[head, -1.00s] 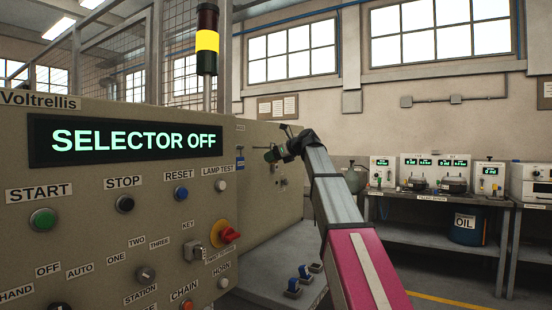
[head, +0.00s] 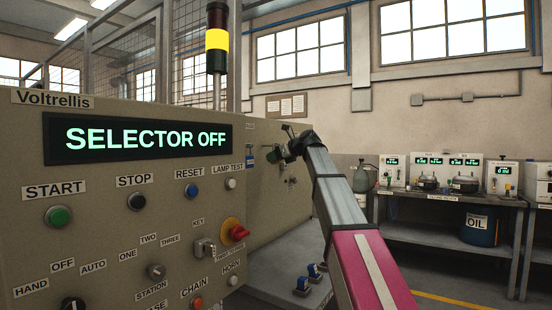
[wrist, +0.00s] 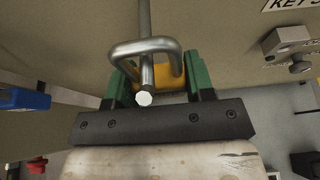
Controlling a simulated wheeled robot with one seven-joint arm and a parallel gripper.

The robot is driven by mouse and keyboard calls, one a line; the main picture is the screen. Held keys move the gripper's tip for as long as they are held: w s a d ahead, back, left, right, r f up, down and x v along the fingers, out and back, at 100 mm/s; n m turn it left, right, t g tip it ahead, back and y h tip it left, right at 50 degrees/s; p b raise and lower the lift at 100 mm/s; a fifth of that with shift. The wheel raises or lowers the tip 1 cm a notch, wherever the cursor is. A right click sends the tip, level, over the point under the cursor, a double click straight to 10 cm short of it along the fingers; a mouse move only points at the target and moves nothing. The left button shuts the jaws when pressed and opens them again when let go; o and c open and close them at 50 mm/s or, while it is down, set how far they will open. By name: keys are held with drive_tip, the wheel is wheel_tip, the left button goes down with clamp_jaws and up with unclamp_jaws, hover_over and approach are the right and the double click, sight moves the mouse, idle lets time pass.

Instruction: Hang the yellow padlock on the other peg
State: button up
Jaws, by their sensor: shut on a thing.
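My gripper (wrist: 149,88) is shut on the yellow padlock (wrist: 174,78), whose body sits between the green fingers in the wrist view. Its steel shackle (wrist: 143,46) stands up out of the fingers. A steel peg (wrist: 145,75) runs down from the top edge and crosses the shackle, its pale end near the gripper. I cannot tell for sure whether the peg passes through the shackle. In the head view my gripper (head: 279,154) is by the far part of the panel, small and dark; the padlock is not distinguishable there. The second peg cannot be made out.
A blue object (wrist: 24,99) is left of my gripper in the wrist view, and a key switch (wrist: 290,45) is at upper right. The control panel (head: 120,190) fills the left of the head view. A bench (head: 450,200) stands at the back right.

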idle(0.4)
drive_tip(key=o, duration=1)
drive_tip(key=v, duration=1)
drive_tip(key=shift+s+d+r, duration=0.15)
drive_tip(key=shift+s+d, duration=0.05)
drive_tip(key=shift+d, duration=0.1)
